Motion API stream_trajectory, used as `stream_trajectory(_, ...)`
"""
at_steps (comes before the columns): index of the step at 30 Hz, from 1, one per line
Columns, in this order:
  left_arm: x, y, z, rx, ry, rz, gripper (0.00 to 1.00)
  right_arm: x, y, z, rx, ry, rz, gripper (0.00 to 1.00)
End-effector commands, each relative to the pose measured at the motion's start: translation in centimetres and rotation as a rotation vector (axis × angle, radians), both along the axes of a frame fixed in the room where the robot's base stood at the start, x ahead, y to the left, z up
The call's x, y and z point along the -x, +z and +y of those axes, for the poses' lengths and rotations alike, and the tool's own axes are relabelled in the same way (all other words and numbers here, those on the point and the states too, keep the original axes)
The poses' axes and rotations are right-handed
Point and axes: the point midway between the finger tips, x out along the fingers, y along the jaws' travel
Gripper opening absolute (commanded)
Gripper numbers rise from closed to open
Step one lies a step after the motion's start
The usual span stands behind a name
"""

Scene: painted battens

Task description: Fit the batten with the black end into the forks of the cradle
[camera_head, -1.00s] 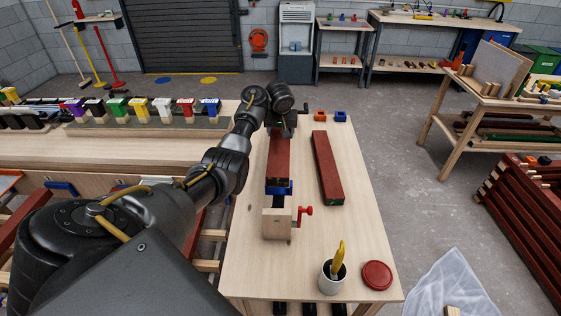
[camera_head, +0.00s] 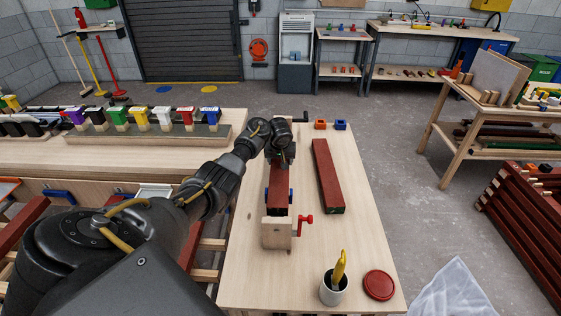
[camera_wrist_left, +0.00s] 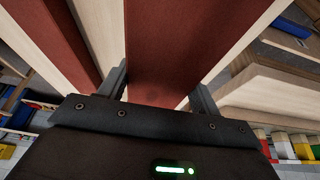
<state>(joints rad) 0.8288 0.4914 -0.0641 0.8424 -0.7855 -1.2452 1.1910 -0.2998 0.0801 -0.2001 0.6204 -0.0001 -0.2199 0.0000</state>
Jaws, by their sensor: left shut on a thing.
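My left gripper (camera_head: 279,162) is shut on a red batten (camera_head: 278,199), which lies lengthwise over the cradle on the table. Its near part lies between the blue prongs of a fork (camera_head: 291,195); whether it rests on the fork's bottom I cannot tell. Its near end is close to the pale wooden block (camera_head: 276,234) with a red handle (camera_head: 304,221). My gripper hides its far part. In the left wrist view the batten (camera_wrist_left: 190,40) runs between both fingers (camera_wrist_left: 160,92). My right gripper is not in view.
Small orange (camera_head: 320,125) and blue (camera_head: 340,125) blocks sit at the far edge.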

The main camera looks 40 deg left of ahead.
Motion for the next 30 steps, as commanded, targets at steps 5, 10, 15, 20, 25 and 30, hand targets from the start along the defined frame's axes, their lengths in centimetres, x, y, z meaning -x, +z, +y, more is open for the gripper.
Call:
stream_trajectory(5, -0.1, 0.3, 0.0, -0.001, 0.000, -0.005, 0.15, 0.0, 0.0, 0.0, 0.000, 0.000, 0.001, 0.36)
stream_trajectory(10, -0.1, -0.1, 0.0, -0.001, 0.001, -0.003, 0.15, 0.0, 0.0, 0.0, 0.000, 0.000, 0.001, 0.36)
stream_trajectory(15, 0.0, -0.3, 0.0, 0.000, 0.000, 0.000, 0.84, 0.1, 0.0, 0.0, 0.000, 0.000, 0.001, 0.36)
stream_trajectory(20, 0.0, -0.2, 0.0, 0.000, 0.000, 0.000, 0.85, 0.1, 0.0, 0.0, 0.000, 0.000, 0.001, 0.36)
stream_trajectory(25, 0.0, 0.0, 0.0, -0.001, 0.000, -0.001, 0.85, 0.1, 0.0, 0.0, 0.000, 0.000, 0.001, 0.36)
stream_trajectory(30, 0.5, 2.1, -0.5, 0.002, -0.001, -0.002, 0.85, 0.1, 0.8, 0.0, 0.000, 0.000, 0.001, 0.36)
